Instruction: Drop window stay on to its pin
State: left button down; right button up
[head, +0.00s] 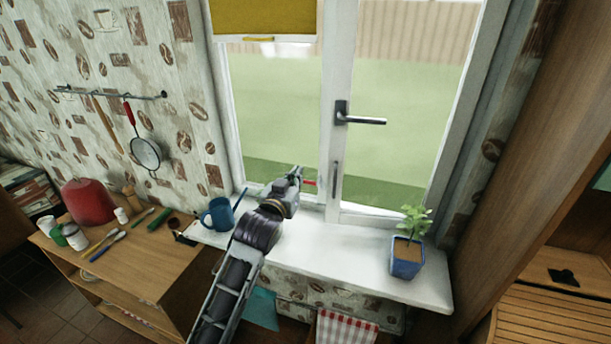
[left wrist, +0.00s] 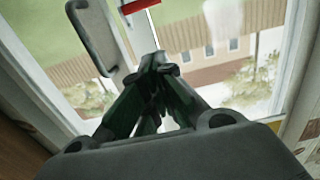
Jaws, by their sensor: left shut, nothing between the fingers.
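My left gripper (head: 298,174) is in front of the lower part of the left window pane, above the sill. In the left wrist view its fingers (left wrist: 155,62) are closed together with nothing between them. A small red bar (head: 310,183) shows just right of the fingertips at the bottom of the left sash. It also shows in the left wrist view (left wrist: 138,6), apart from the fingertips. It may be part of the window stay; I cannot tell its full shape. The pin cannot be made out. My right gripper is not in view.
A blue mug (head: 218,214) stands on the sill (head: 320,250) beside my left arm. A potted plant (head: 407,257) stands at the sill's right end. A dark lever handle (head: 360,119) juts from the window frame. The sill between arm and plant is clear.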

pick_arm(q)
jog(key=shift+p+x, duration=1.05)
jog(key=shift+x, duration=3.7)
jog(key=shift+w+f, duration=0.1)
jog(key=f, duration=0.1)
jog(key=s+f, duration=0.1)
jog(key=f+p, duration=0.1)
jog(key=shift+s+a+f, duration=0.2)
jog(key=shift+s+f, duration=0.05)
jog(key=shift+f, duration=0.05)
jog(key=shift+f, duration=0.15)
